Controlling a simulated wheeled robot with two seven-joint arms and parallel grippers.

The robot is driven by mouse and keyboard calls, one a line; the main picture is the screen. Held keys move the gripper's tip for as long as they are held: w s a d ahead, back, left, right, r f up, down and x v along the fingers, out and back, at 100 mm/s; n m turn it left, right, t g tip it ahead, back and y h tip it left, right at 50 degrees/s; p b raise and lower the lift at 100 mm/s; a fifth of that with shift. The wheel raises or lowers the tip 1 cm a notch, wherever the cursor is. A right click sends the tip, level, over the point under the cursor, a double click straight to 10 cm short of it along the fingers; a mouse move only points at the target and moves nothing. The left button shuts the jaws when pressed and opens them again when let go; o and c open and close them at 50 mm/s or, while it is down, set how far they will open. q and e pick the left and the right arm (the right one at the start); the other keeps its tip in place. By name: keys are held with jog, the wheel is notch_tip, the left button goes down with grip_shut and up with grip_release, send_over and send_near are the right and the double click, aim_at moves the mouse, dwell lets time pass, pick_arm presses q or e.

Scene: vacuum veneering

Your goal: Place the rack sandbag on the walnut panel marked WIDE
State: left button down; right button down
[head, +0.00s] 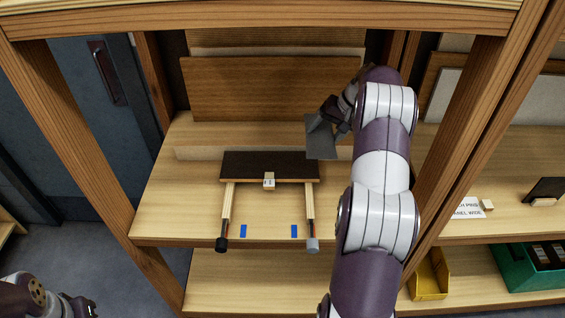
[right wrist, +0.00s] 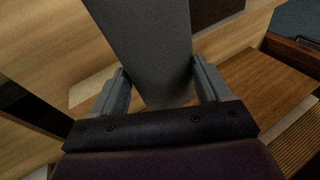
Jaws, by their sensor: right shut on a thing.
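My right gripper (head: 332,118) is shut on a flat grey piece, which looks like the sandbag (head: 320,142). It hangs over the right part of the shelf, to the right of a dark panel. In the right wrist view the grey bag (right wrist: 145,45) runs up between the two fingers (right wrist: 160,92). The dark brown panel (head: 245,165) lies on the shelf, with a small pale tag (head: 269,181) at its front edge; the tag's writing is too small to read. A larger brown board (head: 270,90) leans upright at the back. My left gripper (head: 78,306) is partly cut off at the lower left.
Two wooden bars (head: 226,203) with dark and grey ends reach forward from the dark panel. Blue marks (head: 243,231) lie between them. Wooden posts (head: 90,130) frame the shelf. A sign (head: 468,208) ending in "WIDE", a yellow bin (head: 429,280) and a green crate (head: 515,275) are at right.

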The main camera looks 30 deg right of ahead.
jog(key=a+f, duration=0.1)
jog(key=a, duration=0.2)
jog(key=a+f, duration=0.2)
jog(key=a, duration=0.1)
jog(key=a+f+p, duration=0.1)
jog(key=a+f, duration=0.1)
jog(key=a, duration=0.1)
jog(key=shift+w+a, duration=0.1)
jog(key=shift+w, duration=0.3)
jog(key=shift+a+f, duration=0.1)
jog(key=shift+f, duration=0.05)
notch_tip(320, 180, down, 4)
jog(key=shift+r, duration=0.25)
jog(key=shift+f, duration=0.2)
jog(key=shift+c, duration=1.1)
grip_release()
jog(key=shift+f, duration=0.1)
jog(key=shift+s, duration=0.1)
